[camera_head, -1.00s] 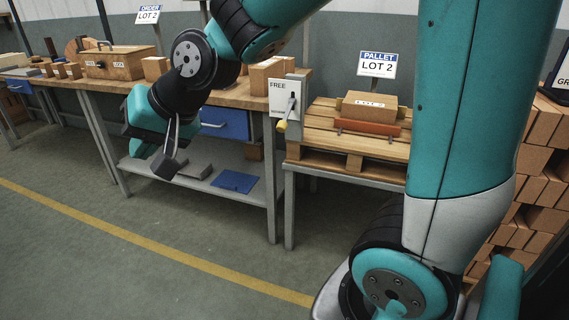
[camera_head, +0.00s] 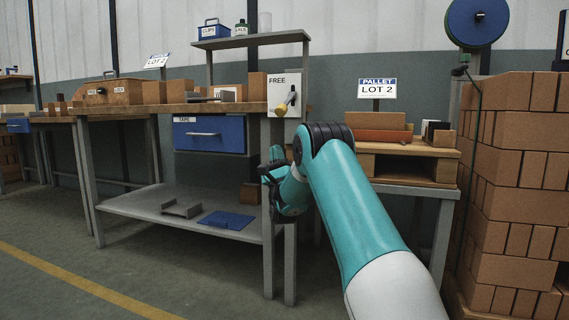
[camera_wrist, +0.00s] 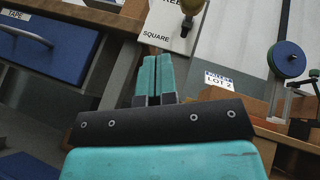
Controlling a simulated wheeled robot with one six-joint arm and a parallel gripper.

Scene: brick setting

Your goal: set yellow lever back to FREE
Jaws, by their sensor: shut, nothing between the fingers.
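The yellow lever (camera_head: 281,112) is on a white panel (camera_head: 273,83) at the right end of the workbench. FREE is printed at the panel's top. The lever's knob hangs low, below its grey pivot. In the wrist view the knob (camera_wrist: 191,6) is at the top edge, with the word SQUARE below and left of it on the panel (camera_wrist: 165,28). My gripper (camera_wrist: 157,62) is shut and empty, its teal fingers together, pointing toward the panel below the knob and apart from it. In the head view my gripper (camera_head: 276,155) is below the panel, partly hidden by my arm.
The workbench (camera_head: 190,109) has a blue TAPE drawer (camera_head: 209,135) left of the panel and a lower shelf (camera_head: 140,203). A pallet (camera_head: 415,149) with bricks stands to the right, under a LOT 2 sign (camera_head: 377,89). Stacked bricks (camera_head: 515,180) fill the far right.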

